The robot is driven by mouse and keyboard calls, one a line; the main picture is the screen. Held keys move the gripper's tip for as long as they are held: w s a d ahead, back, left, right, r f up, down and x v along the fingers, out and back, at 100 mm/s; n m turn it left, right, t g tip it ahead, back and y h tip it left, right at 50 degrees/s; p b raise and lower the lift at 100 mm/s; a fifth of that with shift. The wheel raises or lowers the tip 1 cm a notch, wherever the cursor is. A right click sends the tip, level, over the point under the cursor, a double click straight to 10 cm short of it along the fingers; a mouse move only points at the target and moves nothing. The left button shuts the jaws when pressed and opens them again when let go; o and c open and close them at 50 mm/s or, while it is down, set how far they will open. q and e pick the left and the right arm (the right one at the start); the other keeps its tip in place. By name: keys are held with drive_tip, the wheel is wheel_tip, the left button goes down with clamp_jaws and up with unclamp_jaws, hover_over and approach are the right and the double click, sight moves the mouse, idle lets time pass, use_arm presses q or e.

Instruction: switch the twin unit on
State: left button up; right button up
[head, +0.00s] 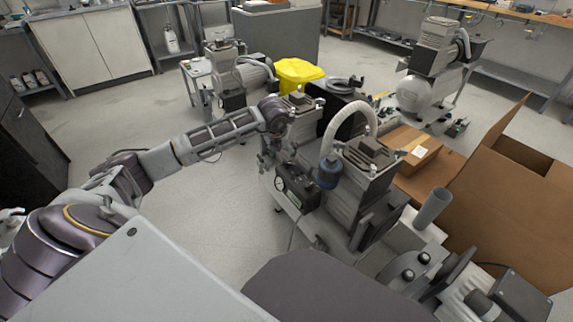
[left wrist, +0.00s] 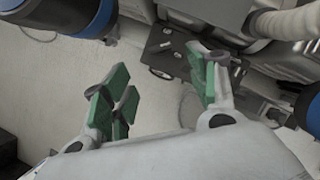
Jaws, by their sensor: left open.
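The twin unit (head: 345,205) stands in the middle of the head view, a grey compressor with two finned heads, a white curved hose (head: 350,113), a blue filter bowl (head: 327,175) and a black box with a round gauge (head: 280,184) on its near left side. My left gripper (head: 268,158) reaches its left side, above the black box. In the left wrist view my left gripper (left wrist: 163,85) is open and empty, its green pads apart. Beyond the pads is a dark box with small fittings (left wrist: 168,52). I cannot make out the switch's state. My right gripper does not show.
A third compressor (head: 430,85) is at the back right. Cardboard boxes (head: 490,190) crowd the right. Open floor (head: 190,215) lies to the left of the unit.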

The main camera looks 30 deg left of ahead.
sight(287, 164)
use_arm(q)
drive_tip(key=b+x, duration=0.2)
drive_tip(key=x, duration=0.7)
drive_tip(key=shift+b, duration=0.4)
drive_tip(key=shift+b+x, duration=0.3)
drive_tip(key=shift+x, duration=0.55)
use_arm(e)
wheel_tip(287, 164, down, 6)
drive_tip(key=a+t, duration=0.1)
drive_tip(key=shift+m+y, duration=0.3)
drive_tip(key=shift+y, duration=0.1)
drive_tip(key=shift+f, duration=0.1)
use_arm(q)
drive_tip(key=c, duration=1)
